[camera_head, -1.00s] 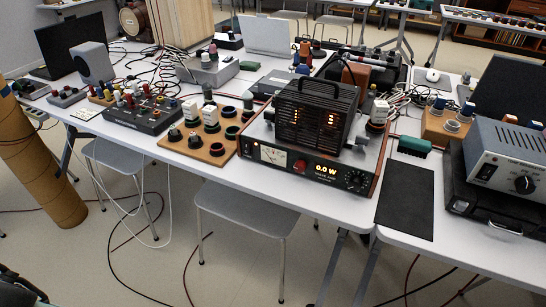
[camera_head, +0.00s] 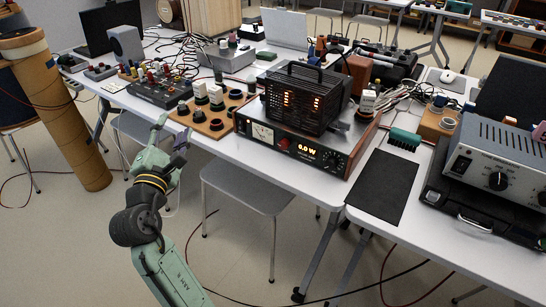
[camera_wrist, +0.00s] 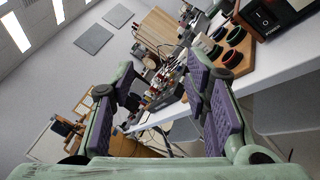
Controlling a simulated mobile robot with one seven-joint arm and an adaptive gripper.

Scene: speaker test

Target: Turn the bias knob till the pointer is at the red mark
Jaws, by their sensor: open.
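The tube amplifier (camera_head: 301,104) with a black cage stands near the front edge of the table. My gripper (camera_head: 172,130) is left of the amplifier, in front of the table edge, apart from everything. In the wrist view my gripper (camera_wrist: 165,95) is open and empty.
A wooden board (camera_head: 205,125) with dark cups and tubes lies left of the amplifier. A black mat (camera_head: 382,185) and a grey power unit (camera_head: 495,165) lie to its right. A grey stool (camera_head: 245,190) stands below the table edge. A cardboard tube (camera_head: 60,110) stands at left.

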